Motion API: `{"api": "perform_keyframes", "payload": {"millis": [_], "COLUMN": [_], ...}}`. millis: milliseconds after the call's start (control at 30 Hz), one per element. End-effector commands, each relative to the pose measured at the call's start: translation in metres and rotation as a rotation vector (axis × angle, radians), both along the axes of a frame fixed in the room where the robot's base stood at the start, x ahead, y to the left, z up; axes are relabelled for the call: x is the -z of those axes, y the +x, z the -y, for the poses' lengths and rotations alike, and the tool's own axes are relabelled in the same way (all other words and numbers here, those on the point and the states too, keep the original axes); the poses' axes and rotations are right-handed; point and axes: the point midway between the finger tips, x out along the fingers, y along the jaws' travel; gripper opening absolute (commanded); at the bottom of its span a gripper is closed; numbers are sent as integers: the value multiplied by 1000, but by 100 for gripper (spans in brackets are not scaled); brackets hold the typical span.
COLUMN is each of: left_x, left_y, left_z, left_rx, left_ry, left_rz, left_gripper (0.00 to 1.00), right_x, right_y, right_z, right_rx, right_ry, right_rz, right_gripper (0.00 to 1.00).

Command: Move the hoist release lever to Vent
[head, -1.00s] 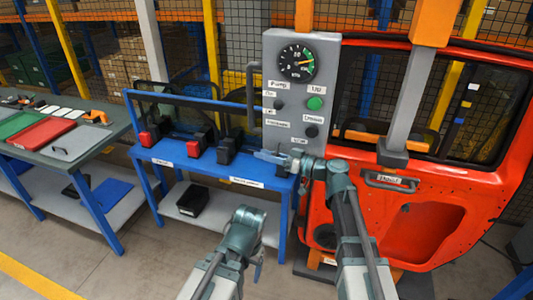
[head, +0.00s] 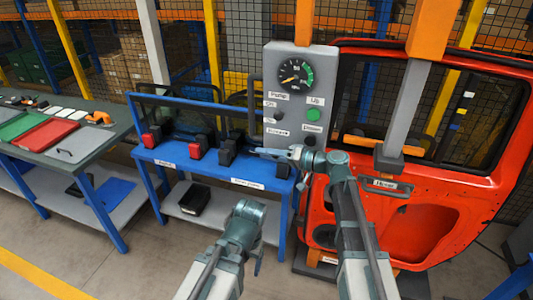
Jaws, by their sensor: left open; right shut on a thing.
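The grey control panel (head: 272,60) stands at the centre of the head view, with a round gauge whose needle points to the lower left. My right gripper (head: 266,151) is at the panel's lower edge, shut on the hoist release lever. The gripper hides the lever, so its exact position cannot be made out. The small labels near it are too blurred to read surely. My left gripper (head: 258,264) is open and empty, low in front of the blue stand.
An orange-red door (head: 478,195) stands right of the panel, with a grey hoist bar (head: 402,115) before it. A blue stand (head: 215,172) with black and red devices is at the left. A green worktable (head: 95,133) with a red tray stands further left.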

Motion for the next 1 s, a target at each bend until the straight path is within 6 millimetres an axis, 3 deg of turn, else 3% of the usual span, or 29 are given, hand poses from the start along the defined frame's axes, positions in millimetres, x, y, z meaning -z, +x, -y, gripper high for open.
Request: {"api": "perform_keyframes", "payload": {"millis": [500, 533, 667, 700, 1000], "left_x": [-3, -3, -3, -3, -2], "left_y": [0, 0, 0, 0, 0], "left_z": [0, 0, 0, 0, 0], "left_rx": [0, 0, 0, 0, 0], "left_ry": [0, 0, 0, 0, 0], "left_rz": [0, 0, 0, 0, 0], "left_gripper": [76, 76, 76, 76, 76], "right_x": [-5, -5, -5, -5, -3], "right_y": [8, 8, 8, 8, 5], "right_z": [3, 3, 4, 4, 2], "right_rx": [13, 13, 13, 14, 9], "right_ry": [16, 16, 15, 15, 12], "right_rz": [-13, -13, -12, -13, -14], "right_gripper": [0, 40, 64, 68, 68]}}
